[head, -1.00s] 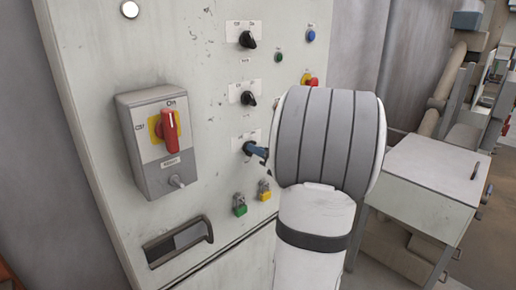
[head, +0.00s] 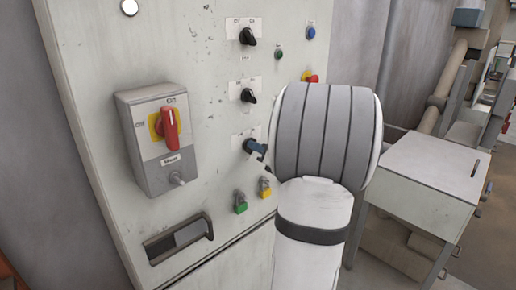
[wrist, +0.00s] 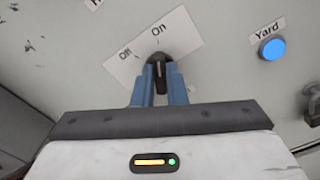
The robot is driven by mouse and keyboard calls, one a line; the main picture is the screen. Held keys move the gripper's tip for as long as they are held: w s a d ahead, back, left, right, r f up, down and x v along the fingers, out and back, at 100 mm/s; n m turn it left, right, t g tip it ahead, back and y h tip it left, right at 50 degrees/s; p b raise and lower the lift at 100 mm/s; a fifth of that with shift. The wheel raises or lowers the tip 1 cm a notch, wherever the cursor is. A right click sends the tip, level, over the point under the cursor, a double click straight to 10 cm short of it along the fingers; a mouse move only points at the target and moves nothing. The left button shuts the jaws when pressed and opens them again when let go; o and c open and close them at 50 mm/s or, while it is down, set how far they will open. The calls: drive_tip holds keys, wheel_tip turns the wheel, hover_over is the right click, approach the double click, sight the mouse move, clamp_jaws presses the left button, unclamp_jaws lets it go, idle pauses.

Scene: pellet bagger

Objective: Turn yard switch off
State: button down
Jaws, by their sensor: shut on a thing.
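The switch under my gripper is a black rotary knob (wrist: 158,72) on a white plate marked Off and On. In the wrist view its pointer stands roughly toward On. My gripper (wrist: 159,92) is shut on this knob, with one blue finger on each side. In the head view the gripper (head: 258,150) is at the lowest of three black knobs, partly hidden by my arm. A blue lamp (wrist: 272,48) labelled Yard looks lit, to the right of the knob in the wrist view.
Two other black knobs, upper (head: 247,37) and middle (head: 248,96), are above. A grey box with a red handle (head: 170,128) juts out at left. A grey cabinet (head: 425,180) stands at right.

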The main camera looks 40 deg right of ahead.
drive_tip(key=shift+f+b, duration=0.1)
drive_tip(key=shift+b, duration=0.45)
drive_tip(key=shift+a+n+b, duration=0.15)
drive_tip(key=shift+n+b, duration=2.8)
drive_tip(key=shift+b, duration=1.3)
drive_tip(key=shift+a+n+b, duration=0.1)
drive_tip(key=shift+n+b, duration=2.85)
drive_tip(key=shift+b, duration=1.25)
drive_tip(key=c, duration=1.5)
unclamp_jaws()
drive_tip(key=shift+o, duration=0.2)
